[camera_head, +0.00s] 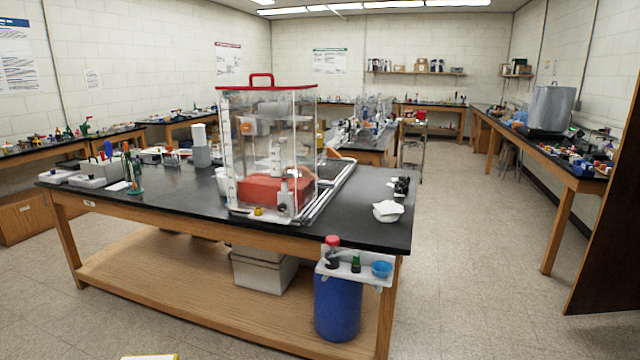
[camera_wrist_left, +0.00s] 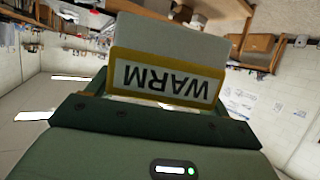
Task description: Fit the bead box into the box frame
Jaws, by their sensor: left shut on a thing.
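In the left wrist view a pale box (camera_wrist_left: 170,40) with a yellow-edged WARM label sits in my left gripper (camera_wrist_left: 165,100), which is shut on it. It fits the bead box best, but no beads show. The label reads upside down there. In the head view only a yellow and white edge of this box (camera_head: 150,356) shows at the bottom. My left gripper is out of that view, and my right gripper is in neither view. I cannot pick out the box frame with certainty; metal extrusion bars (camera_head: 330,192) lie beside the clear enclosure on the table.
A black-topped table (camera_head: 365,228) stands ahead with a red-lidded clear enclosure (camera_head: 305,130) and small labware. A blue drum (camera_head: 338,308) with a bottle rack is at its front right corner. The floor (camera_head: 480,290) to the right is clear. A dark panel (camera_head: 610,240) stands at far right.

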